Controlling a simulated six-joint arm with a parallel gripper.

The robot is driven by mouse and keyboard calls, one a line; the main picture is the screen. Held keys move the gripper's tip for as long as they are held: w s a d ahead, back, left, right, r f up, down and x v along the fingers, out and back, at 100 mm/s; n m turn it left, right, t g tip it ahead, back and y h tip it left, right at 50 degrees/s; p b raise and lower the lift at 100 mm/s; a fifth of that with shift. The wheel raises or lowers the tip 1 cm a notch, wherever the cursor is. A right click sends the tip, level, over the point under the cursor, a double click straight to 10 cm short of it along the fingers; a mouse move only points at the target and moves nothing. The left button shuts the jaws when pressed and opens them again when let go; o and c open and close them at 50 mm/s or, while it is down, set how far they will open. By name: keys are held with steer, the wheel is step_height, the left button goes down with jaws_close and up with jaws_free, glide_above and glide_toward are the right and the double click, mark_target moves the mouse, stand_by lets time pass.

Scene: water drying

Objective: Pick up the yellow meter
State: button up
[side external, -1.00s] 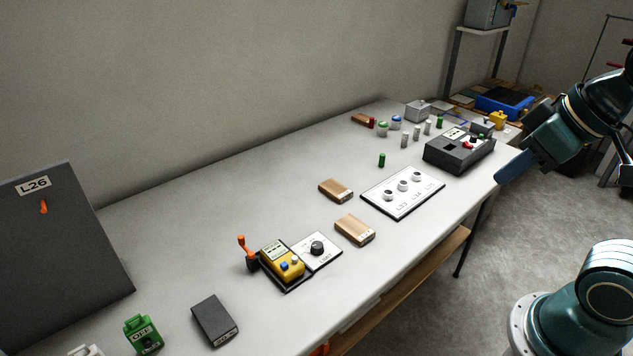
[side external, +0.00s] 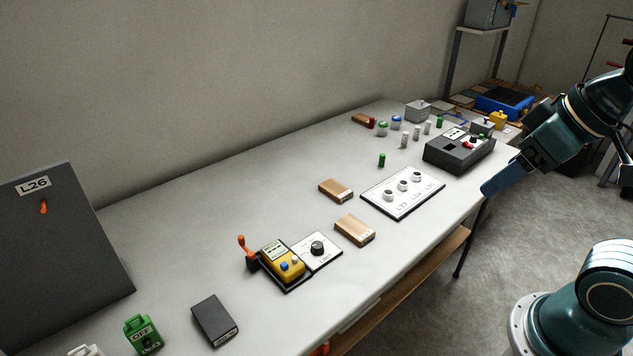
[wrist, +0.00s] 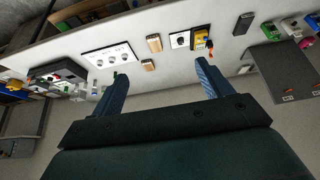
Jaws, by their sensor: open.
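The yellow meter (side external: 282,258) has a pale display and a blue and a white knob. It sits in a black holder near the front edge of the white table, beside a white dial panel (side external: 317,250). In the wrist view the yellow meter (wrist: 200,41) is small and far off, above the right fingertip. My gripper (wrist: 160,75) is open and empty, with its two blue fingers wide apart. In the side view my gripper (side external: 502,178) hangs by the table's front edge at the right, well away from the meter.
An orange lever (side external: 245,250) stands close left of the meter. Two wooden blocks (side external: 355,230) and a panel with three knobs (side external: 403,193) lie to its right. A black box (side external: 459,152) stands near my gripper. A dark block (side external: 214,320) and a green device (side external: 142,334) are at the left.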

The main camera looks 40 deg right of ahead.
steer(key=shift+w, duration=0.1)
steer(key=w+a+g, duration=0.1)
steer(key=w+a, duration=0.2)
steer(key=w, duration=0.7)
steer(key=w+a+g, duration=0.2)
steer(key=w+a, duration=0.1)
steer(key=w, duration=0.7)
steer(key=w+a+f+g, duration=0.1)
steer(key=w+a+f, duration=0.4)
steer(key=f, duration=0.5)
steer(key=w+a+f+g, duration=0.1)
steer(key=w+a+f, duration=0.5)
steer(key=w+f, duration=0.4)
steer(key=shift+f+g, duration=0.25)
steer(key=shift+g, duration=0.05)
steer(key=shift+s+f, duration=0.1)
glide_above(282, 257)
steer(key=shift+f, duration=4.25)
